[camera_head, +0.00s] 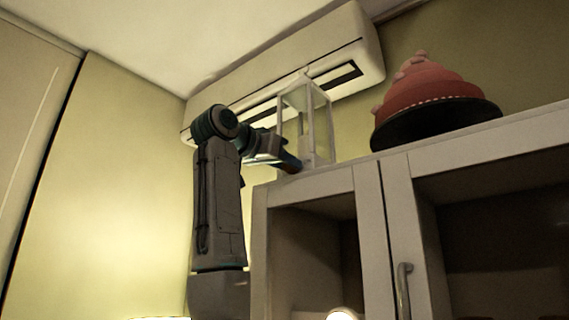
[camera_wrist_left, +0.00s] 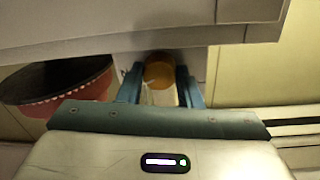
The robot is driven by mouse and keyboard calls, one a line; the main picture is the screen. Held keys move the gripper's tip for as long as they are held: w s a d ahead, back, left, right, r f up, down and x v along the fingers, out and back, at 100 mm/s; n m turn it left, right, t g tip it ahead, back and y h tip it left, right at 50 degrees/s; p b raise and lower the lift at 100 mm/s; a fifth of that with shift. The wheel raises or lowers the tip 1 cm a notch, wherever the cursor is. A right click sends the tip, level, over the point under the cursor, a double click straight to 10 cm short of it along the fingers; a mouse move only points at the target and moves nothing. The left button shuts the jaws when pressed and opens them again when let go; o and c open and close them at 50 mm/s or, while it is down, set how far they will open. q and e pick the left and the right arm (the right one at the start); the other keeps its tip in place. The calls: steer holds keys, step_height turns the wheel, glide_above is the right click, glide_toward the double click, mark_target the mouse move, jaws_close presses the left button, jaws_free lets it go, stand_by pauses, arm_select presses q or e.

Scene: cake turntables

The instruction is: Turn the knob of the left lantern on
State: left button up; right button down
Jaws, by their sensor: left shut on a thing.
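A white-framed lantern (camera_head: 318,125) with clear sides stands upright on top of the white cabinet in the head view. My left gripper (camera_head: 290,163) reaches in from the left at the lantern's base. In the left wrist view a round orange-brown knob (camera_wrist_left: 159,70) sits between the two blue fingers of my left gripper (camera_wrist_left: 160,78). The fingers are shut on it from both sides. The knob itself is hidden or too small to make out in the head view. My right gripper shows in neither view.
A cake with red tiers (camera_head: 425,82) stands on a dark turntable (camera_head: 440,128) to the right on the cabinet (camera_head: 355,184). A white air conditioner (camera_head: 345,45) hangs on the wall behind the lantern. The cabinet's top edge is close to my left gripper.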

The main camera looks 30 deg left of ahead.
arm_select(q)
steer(key=shift+m, duration=1)
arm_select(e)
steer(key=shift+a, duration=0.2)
arm_select(q)
steer(key=shift+m, duration=0.4)
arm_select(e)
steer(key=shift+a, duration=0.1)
arm_select(q)
steer(key=o, duration=1)
steer(key=shift+c, duration=0.2)
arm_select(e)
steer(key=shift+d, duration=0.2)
arm_select(q)
steer(key=shift+s, duration=0.15)
